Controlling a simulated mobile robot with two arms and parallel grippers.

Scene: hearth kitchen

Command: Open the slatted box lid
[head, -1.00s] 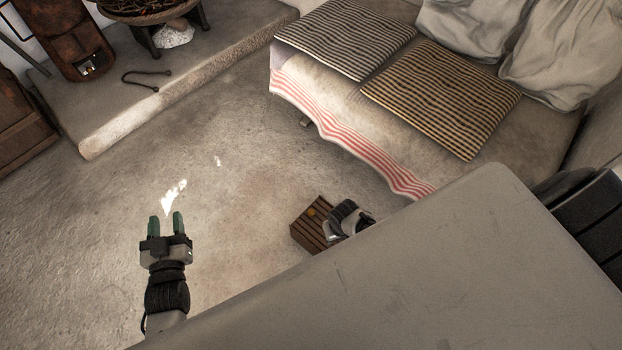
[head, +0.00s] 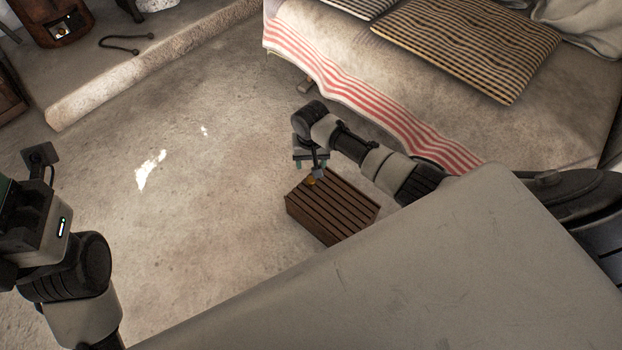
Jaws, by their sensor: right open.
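The brown slatted box (head: 345,212) sits on the floor near the middle, below the bench. Its slatted lid lies flat and closed on top. A small orange-gold piece (head: 311,181) shows at the lid's far left edge. My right gripper (head: 311,163) is open, above that edge and close to the small piece. I cannot tell whether it touches it. My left gripper (head: 12,215) is at the left edge, partly cut off and far from the box. Its fingers do not show clearly. My grey body covers the floor in front of the box.
A bench with a red-striped cloth (head: 370,100) and striped cushions (head: 470,45) stands behind my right arm. The floor left of the box is clear.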

